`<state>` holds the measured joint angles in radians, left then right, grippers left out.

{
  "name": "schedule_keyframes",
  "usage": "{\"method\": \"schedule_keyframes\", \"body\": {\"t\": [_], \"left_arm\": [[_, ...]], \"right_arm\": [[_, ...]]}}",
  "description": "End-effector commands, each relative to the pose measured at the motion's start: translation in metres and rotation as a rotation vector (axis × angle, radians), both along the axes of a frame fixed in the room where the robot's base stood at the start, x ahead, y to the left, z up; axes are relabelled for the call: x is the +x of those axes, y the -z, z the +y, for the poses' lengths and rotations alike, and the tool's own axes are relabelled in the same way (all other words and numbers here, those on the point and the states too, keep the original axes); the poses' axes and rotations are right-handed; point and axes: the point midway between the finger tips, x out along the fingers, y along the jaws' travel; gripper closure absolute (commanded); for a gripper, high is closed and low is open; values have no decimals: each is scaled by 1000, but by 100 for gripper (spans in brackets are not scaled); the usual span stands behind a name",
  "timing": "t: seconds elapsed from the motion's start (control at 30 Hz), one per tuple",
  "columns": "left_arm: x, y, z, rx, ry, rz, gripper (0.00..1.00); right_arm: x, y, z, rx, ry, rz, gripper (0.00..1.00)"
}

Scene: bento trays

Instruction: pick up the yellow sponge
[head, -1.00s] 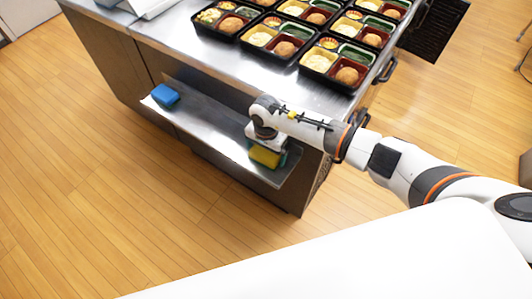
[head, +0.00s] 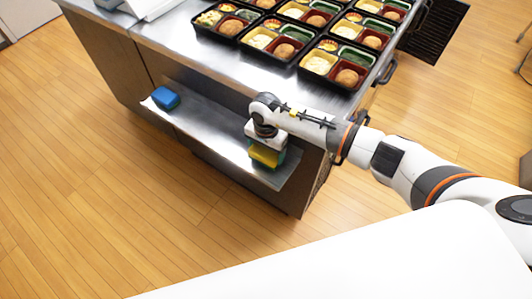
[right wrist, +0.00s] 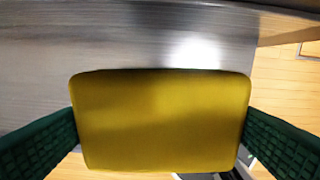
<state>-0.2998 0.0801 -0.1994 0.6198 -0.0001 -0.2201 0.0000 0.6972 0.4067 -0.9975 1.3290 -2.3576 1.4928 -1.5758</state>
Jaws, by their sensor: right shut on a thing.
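The yellow sponge (head: 264,155) is at the right end of the metal shelf in the head view. My right gripper (head: 267,158) is above it, pointing down, and shut on it. In the right wrist view the yellow sponge (right wrist: 162,120) fills the middle, with a green finger pressed against its left and right sides. I cannot tell whether the sponge is touching the shelf. My left gripper is not in view.
A blue sponge (head: 165,98) lies at the left end of the narrow metal shelf (head: 207,121). The counter (head: 190,45) above holds several filled bento trays (head: 267,61). The shelf between the two sponges is bare.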

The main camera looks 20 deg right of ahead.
Motion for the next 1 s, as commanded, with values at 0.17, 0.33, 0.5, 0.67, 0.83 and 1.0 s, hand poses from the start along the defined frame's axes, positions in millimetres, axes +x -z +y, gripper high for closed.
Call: {"method": "schedule_keyframes", "body": {"t": [0.17, 0.33, 0.5, 0.67, 0.83, 1.0], "left_arm": [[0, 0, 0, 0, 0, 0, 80], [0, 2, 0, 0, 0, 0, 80], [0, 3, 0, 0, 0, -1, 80], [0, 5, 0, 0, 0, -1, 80], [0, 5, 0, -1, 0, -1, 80], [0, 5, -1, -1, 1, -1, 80]], "right_arm": [[1, -40, -1, 0, -1, -6, 36], [1, -83, 0, 0, -1, -6, 36], [1, -120, 0, -1, 0, -5, 36], [0, -145, 0, 1, 0, -2, 36], [0, -159, 0, 0, 0, 0, 36], [0, -161, 0, 0, 1, 0, 36]]}}
